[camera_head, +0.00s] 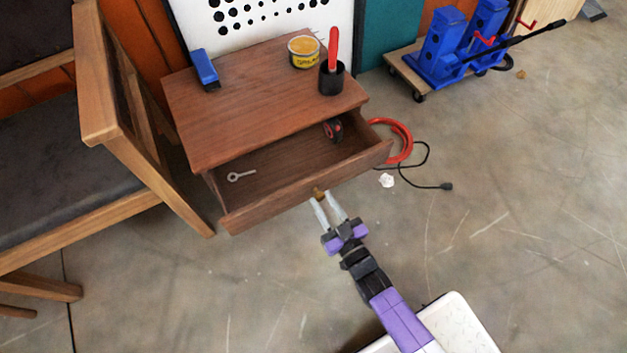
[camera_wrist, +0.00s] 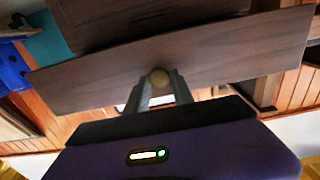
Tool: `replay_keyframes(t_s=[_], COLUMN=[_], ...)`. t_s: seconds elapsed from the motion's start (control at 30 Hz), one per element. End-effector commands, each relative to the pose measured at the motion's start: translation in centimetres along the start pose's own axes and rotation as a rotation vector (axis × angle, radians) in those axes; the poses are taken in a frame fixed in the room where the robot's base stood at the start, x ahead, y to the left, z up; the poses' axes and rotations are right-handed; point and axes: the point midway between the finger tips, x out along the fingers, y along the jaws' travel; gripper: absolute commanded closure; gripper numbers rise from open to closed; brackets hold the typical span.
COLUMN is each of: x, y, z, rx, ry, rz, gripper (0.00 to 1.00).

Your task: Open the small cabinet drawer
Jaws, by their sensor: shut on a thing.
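The small wooden cabinet (camera_head: 235,95) stands at the upper middle of the head view. Its drawer (camera_head: 305,187) is pulled well out, and its inside shows. A metal eye bolt (camera_head: 241,176) and a dark red tape measure (camera_head: 332,129) lie in the drawer. The round brass knob (camera_head: 319,192) is on the middle of the drawer front; it also shows in the wrist view (camera_wrist: 159,78). My gripper (camera_head: 322,200) is in front of the drawer, its fingers shut on the knob.
On the cabinet top are a blue tool (camera_head: 205,69), a yellow tin (camera_head: 303,52) and a black cup (camera_head: 332,78) with a red handle. A wooden chair (camera_head: 104,130) stands close at left. A red hose (camera_head: 401,141) and black cable lie at right. The floor in front is clear.

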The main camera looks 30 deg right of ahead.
Motion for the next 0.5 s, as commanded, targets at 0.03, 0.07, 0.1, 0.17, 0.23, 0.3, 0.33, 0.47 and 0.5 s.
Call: replay_keyframes(t_s=[0.03,0.07,0.1,0.17,0.23,0.3,0.33,0.47,0.5], x=[-1.0,-1.4,-1.9,-2.6,-3.2,-3.6,-3.7,-4.0,-4.0], y=[-0.1,-0.1,-0.1,0.0,0.0,0.0,0.0,0.0,0.0], z=[-0.1,-0.1,-0.1,-0.1,-0.1,-0.1,-0.1,-0.1,0.0], rx=[0.000,0.000,0.000,0.000,0.000,0.000,0.000,0.000,0.000], ry=[-0.001,-0.001,0.000,0.000,0.001,0.001,0.002,0.003,0.003], rz=[-0.001,-0.001,-0.001,0.000,0.000,0.000,0.000,0.000,0.000], gripper=[1.00,1.00,1.00,1.00,1.00,1.00,1.00,1.00,1.00])
